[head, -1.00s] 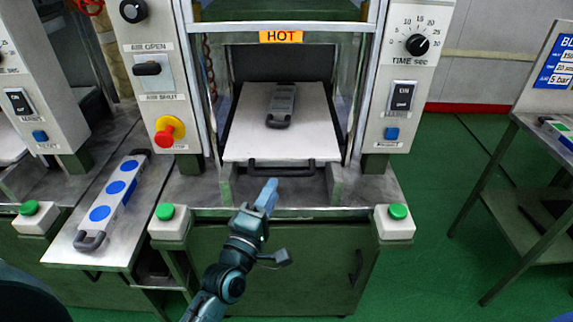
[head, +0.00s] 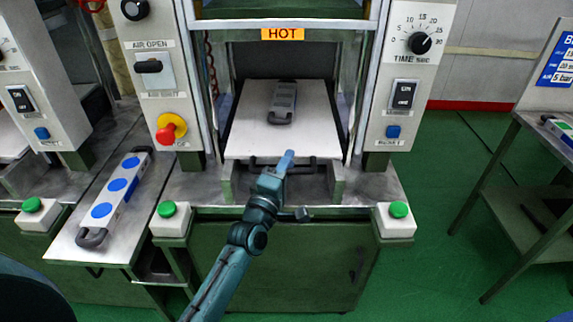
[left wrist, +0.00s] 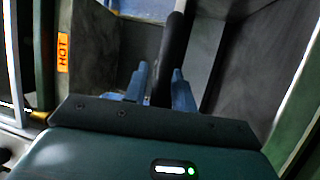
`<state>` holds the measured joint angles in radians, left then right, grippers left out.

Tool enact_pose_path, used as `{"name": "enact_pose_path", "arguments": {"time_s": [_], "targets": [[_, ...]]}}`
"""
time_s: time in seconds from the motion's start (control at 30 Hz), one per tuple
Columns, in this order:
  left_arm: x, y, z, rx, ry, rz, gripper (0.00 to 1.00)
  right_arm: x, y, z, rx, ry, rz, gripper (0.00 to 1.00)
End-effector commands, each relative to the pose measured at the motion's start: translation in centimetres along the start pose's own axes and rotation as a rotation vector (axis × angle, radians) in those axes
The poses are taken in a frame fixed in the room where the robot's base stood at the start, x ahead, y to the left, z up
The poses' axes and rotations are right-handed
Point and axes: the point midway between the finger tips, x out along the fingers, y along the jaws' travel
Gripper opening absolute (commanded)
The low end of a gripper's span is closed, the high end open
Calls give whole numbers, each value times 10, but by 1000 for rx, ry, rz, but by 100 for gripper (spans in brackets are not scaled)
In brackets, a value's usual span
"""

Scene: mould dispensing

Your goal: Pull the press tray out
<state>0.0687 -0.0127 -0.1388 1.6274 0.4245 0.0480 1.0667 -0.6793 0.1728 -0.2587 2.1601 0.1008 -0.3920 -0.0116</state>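The press tray (head: 245,135) is a pale flat plate inside the press under the HOT label. A grey mould (head: 284,100) lies on it. The tray's dark handle (head: 262,162) runs along its front edge, partly hidden by my left gripper. My left gripper (head: 288,158) reaches up to the handle from the front. In the left wrist view its two blue fingers (left wrist: 160,72) are apart, on either side of the dark handle bar (left wrist: 172,45), with a small gap showing at the left finger. My right gripper is out of view.
A neighbouring tray (head: 70,242) at the left holds a mould with blue discs (head: 122,184). Green buttons (head: 167,210) (head: 398,210) flank the press front. A side table (head: 545,130) stands right, with free green floor between.

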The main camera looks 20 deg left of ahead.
Motion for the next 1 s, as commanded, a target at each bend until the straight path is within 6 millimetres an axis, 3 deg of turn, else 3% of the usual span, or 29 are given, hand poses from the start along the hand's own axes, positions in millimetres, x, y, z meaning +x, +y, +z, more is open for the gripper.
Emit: {"name": "enact_pose_path", "arguments": {"time_s": [0.3,0.73,1.0], "targets": [[0,3,0,1,1,7,0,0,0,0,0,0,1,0],[-2,6,0,2,3,14,0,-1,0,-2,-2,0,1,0],[-26,13,10,2,2,11,0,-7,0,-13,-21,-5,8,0]]}}
